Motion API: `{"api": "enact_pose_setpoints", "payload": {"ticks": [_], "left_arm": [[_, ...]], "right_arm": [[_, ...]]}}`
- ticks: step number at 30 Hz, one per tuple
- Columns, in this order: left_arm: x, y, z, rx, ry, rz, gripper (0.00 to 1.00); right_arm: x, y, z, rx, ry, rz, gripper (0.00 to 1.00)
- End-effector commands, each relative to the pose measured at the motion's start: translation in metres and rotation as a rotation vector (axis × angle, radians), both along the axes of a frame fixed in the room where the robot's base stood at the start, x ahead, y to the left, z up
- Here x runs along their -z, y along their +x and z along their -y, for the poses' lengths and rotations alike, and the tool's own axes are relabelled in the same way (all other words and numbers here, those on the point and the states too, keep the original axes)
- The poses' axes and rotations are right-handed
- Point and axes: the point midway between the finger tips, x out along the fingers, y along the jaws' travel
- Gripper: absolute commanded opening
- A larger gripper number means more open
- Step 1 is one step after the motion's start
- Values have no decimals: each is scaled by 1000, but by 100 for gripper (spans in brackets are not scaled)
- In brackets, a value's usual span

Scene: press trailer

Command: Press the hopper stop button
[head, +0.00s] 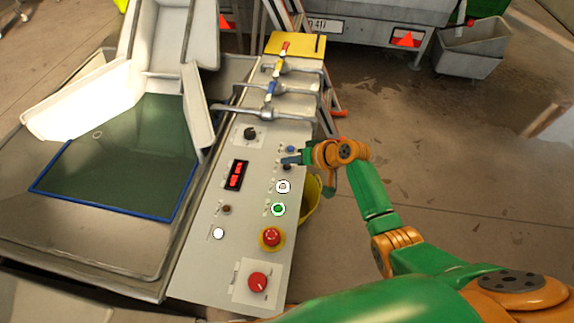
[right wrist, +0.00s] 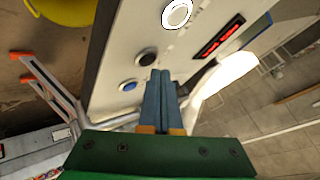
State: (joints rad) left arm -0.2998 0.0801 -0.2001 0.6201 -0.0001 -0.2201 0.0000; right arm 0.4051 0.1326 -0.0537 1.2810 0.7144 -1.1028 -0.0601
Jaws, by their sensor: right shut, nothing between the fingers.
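The grey control panel (head: 205,262) carries several buttons; their labels are too small to read, so I cannot tell which is the hopper stop button. Along its right side are a blue button (head: 290,149), a dark button (head: 287,167), a white-ringed button (head: 283,186) and a green button (head: 278,209). My right gripper (head: 284,160) is shut and empty, over the panel between the blue and dark buttons. In the right wrist view its fingertips (right wrist: 160,73) are beside the dark button (right wrist: 147,58) and blue button (right wrist: 129,86); contact is unclear. My left gripper is out of view.
A red mushroom button (head: 271,237), a red rotary switch (head: 258,282), a white button (head: 218,233) and a red display (head: 236,175) are also on the panel. Metal levers (head: 262,113) stand at its far end. Open floor (head: 450,170) lies to the right.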

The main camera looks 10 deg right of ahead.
Motion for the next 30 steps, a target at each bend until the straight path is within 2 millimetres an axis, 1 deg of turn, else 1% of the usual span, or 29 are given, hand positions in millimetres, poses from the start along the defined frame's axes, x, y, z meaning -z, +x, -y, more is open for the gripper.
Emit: {"api": "enact_pose_setpoints", "payload": {"ticks": [4, 14, 30], "left_arm": [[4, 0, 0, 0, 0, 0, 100], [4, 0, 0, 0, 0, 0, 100], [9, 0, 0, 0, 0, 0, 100]], "right_arm": [[7, 0, 0, 1, -1, 0, 0], [6, 0, 0, 0, 0, 0, 0], [13, 0, 0, -1, 0, -1, 0]]}}
